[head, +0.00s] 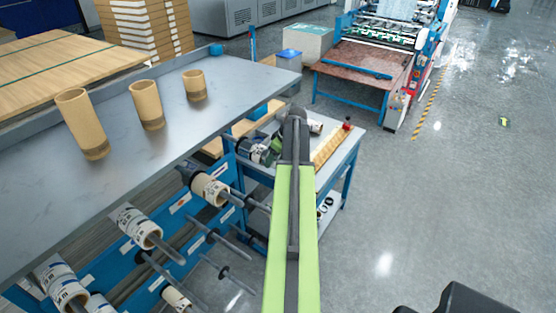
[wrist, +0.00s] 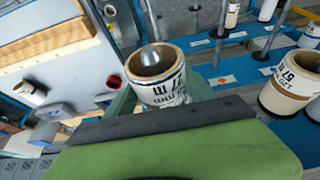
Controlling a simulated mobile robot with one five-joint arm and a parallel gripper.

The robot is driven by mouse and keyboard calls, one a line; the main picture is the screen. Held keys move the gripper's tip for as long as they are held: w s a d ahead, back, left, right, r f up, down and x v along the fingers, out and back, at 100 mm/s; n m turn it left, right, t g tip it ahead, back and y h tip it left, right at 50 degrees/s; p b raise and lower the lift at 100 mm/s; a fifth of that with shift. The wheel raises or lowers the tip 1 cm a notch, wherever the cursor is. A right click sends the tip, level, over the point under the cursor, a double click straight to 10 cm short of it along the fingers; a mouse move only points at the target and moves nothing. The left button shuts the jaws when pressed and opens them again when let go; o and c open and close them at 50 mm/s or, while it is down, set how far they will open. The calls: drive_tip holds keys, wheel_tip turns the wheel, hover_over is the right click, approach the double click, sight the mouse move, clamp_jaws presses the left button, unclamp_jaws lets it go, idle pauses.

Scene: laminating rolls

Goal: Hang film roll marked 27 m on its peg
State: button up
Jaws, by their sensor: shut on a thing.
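The film roll held by my gripper (wrist: 163,88) is cream with a dark-printed label (wrist: 165,94); upside down, the print appears to read 27 m. The green jaws close on its sides. Its open end faces the wrist camera, and a rounded grey metal tip shows in the core; I cannot tell whether this is a peg end. In the head view, my gripper (head: 258,151) is partly hidden beyond my green arm, beside the blue rack (head: 180,215). Grey pegs (head: 215,236) stick out of the rack, several bare. Which peg belongs to this roll is not readable.
Other rolls hang on the rack, including one at the wrist view's right (wrist: 290,85). A grey worktop (head: 225,90) with three brown cores (head: 147,104) lies above the rack. A small side table (head: 343,150) stands beyond it. Open floor (head: 440,200) is at right.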

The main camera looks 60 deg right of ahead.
idle(0.4)
drive_tip(key=o, duration=1.5)
